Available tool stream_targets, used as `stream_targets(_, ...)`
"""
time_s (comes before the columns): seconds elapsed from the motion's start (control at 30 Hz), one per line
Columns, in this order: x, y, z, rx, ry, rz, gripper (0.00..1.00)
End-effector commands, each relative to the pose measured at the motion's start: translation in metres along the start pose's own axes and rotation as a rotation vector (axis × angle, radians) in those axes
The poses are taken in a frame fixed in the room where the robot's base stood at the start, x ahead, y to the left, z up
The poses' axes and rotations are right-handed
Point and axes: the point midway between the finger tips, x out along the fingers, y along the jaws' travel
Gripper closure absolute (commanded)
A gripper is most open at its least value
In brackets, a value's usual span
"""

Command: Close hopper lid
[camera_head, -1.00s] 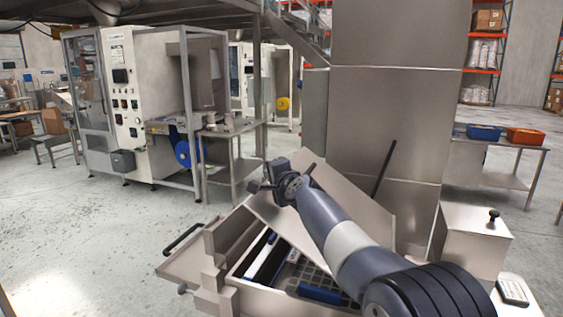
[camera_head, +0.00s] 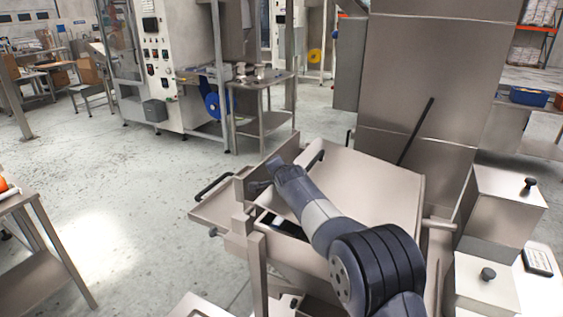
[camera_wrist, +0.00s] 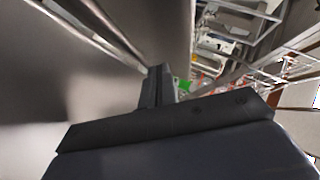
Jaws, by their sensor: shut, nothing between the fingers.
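The hopper lid (camera_head: 372,190) is a large brushed-steel panel in the head view, sloping low over the hopper with a dark bar handle at its far left edge. The steel hopper (camera_head: 248,205) is below it; a dark gap shows along its near left side, so the lid is not flush there. My arm crosses in front of the lid and hides part of it. My gripper (camera_head: 262,184) is at the far left of the lid, beside the hopper's left post; contact cannot be told. In the wrist view the fingers (camera_wrist: 160,86) are together and empty, beside a steel surface.
A tall steel column (camera_head: 425,90) stands behind the lid, with a dark rod leaning there. Steel boxes with black knobs (camera_head: 505,205) stand at right. A side tray (camera_head: 212,205) with a black handle sticks out left. A table (camera_head: 35,250) is at lower left; the floor between is clear.

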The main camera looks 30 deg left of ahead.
Motion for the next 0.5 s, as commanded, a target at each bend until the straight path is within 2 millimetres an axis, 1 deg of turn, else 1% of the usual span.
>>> stream_targets(0.03,0.006,0.009,0.007,-0.014,-0.002,0.015,1.00)
stream_targets(0.2,0.020,0.028,0.021,-0.085,-0.001,0.084,1.00)
stream_targets(0.33,0.027,0.042,0.028,-0.143,-0.001,0.143,1.00)
stream_targets(0.5,0.033,0.053,0.034,-0.194,0.000,0.194,1.00)
